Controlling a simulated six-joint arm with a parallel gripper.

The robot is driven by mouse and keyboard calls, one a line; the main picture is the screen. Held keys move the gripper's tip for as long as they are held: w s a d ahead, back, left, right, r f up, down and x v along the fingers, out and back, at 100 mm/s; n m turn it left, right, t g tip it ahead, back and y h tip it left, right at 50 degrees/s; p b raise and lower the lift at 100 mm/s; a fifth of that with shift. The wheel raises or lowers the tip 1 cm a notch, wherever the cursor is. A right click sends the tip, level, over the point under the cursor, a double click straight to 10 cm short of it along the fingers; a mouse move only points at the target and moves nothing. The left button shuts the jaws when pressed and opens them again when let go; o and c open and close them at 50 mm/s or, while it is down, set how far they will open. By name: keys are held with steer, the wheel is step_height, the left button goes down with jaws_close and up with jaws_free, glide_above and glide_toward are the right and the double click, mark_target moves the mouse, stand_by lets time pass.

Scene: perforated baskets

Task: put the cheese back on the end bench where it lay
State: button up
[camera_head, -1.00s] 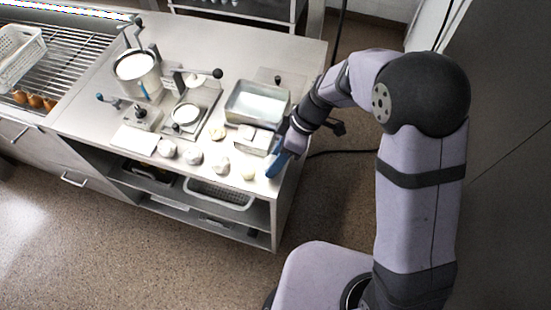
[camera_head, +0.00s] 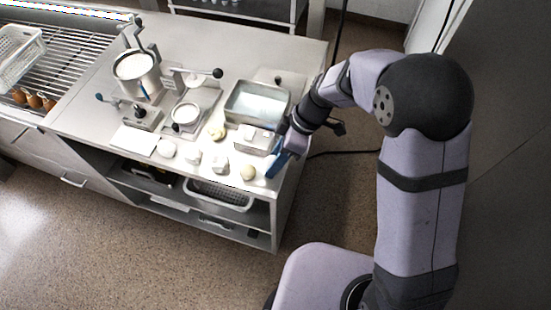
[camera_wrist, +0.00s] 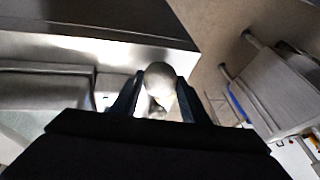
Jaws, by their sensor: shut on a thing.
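My gripper (camera_head: 274,168) reaches down over the right end of the metal bench (camera_head: 290,60), its blue fingers low near the bench's front right corner. In the wrist view the two dark blue fingers (camera_wrist: 158,98) stand on either side of a rounded whitish piece, which I take to be the cheese (camera_wrist: 160,76). The gripper is shut on it. In the head view the fingers hide the held piece, or it cannot be told from the pale pieces nearby. A round yellowish piece (camera_head: 247,172) lies just left of the fingertips.
Several pale lumps, including one white piece (camera_head: 220,163), lie along the front edge. A steel tray (camera_head: 257,103) and a small metal box (camera_head: 254,141) stand behind. A pot (camera_head: 137,72) and a scale-like device (camera_head: 186,115) are farther left. Floor lies beyond the right edge.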

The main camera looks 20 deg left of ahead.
steer(key=shift+f+b, duration=0.55)
steer(key=shift+b, duration=0.1)
stand_by(0.6)
steer(key=o, duration=1.2)
steer(key=shift+r+p, duration=2.45)
steer(key=shift+r, duration=1.55)
